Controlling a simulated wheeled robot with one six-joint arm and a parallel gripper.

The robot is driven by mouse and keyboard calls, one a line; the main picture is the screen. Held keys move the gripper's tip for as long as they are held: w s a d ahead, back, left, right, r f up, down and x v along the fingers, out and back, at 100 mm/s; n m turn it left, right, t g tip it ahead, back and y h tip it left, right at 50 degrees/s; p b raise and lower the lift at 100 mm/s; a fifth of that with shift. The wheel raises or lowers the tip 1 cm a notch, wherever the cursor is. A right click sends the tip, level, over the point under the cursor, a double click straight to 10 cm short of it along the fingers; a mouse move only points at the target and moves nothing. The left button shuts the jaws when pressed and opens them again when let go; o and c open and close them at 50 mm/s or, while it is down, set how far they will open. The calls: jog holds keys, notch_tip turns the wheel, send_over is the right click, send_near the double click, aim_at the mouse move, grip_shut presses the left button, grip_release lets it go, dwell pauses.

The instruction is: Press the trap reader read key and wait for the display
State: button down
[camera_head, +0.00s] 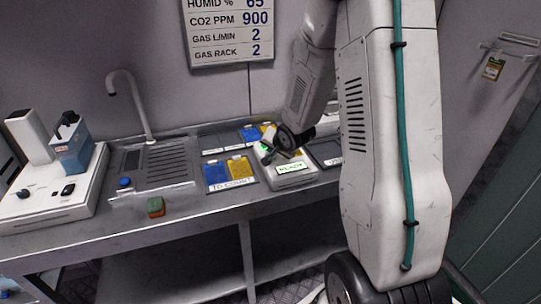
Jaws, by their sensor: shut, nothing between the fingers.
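The trap reader appears to be the white box (298,181) on the counter, with a small lit display (290,168) on its front that seems to read READY. My gripper (268,157) is small and dark in this view, over the left part of the box's top. It is shut with nothing held. The read key cannot be made out; my gripper and wrist cover part of the top. I cannot tell whether the fingertips touch the box.
Blue and yellow cards lie in a TO COUNT tray (233,186) left of the box. A dark tray (326,153) is close on its right.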

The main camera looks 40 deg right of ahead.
jog(key=shift+f, duration=0.5)
dwell(0.8)
jog(key=shift+r, duration=0.95)
jog(key=shift+r, duration=2.5)
